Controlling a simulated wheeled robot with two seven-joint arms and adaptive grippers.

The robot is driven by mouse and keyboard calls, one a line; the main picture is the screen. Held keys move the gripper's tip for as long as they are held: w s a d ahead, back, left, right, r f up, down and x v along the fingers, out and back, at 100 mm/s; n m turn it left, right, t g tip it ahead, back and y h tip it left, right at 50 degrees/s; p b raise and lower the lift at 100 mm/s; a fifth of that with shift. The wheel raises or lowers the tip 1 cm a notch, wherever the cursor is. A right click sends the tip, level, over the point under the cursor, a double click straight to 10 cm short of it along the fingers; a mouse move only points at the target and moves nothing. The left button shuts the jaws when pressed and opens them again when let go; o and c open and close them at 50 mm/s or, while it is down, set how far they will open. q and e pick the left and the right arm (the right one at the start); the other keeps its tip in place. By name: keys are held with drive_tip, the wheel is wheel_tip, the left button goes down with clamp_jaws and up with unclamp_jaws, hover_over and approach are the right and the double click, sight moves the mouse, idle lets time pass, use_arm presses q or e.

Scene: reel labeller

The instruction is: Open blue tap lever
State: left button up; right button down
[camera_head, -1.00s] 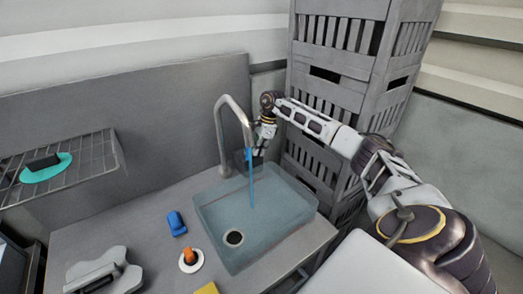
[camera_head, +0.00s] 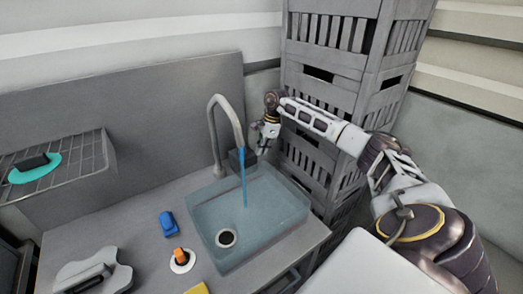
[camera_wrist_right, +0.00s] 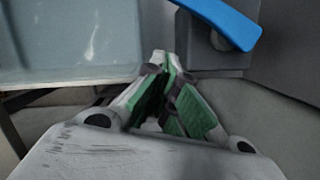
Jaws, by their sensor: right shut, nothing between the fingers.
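The blue tap lever (camera_wrist_right: 226,20) shows in the right wrist view at the upper right, on a grey block (camera_wrist_right: 212,52). In the head view, the curved metal tap (camera_head: 214,125) rises behind the sink, with the dark block (camera_head: 242,161) near it. A thin blue streak (camera_head: 244,188), looking like running water, drops from the spout into the sink; I cannot pick the lever out from it there. My right gripper (camera_head: 264,148) is just right of the block, shut and empty. In the wrist view its green-padded fingers (camera_wrist_right: 168,85) are below and left of the lever, apart from it.
The blue-grey sink (camera_head: 265,235) has a round drain. Stacked grey crates (camera_head: 330,65) stand close behind my right arm. A blue object (camera_head: 168,224), an orange-topped knob (camera_head: 180,257) and a yellow item (camera_head: 198,288) are left of the sink. A wire shelf (camera_head: 85,165) holds a teal item.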

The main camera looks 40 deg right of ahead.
drive_tip(key=b+v, duration=0.1)
drive_tip(key=v, duration=0.9)
drive_tip(key=shift+s+a, duration=0.15)
drive_tip(key=shift+s, duration=0.1)
drive_tip(key=shift+s+a+f, duration=0.1)
idle(0.6)
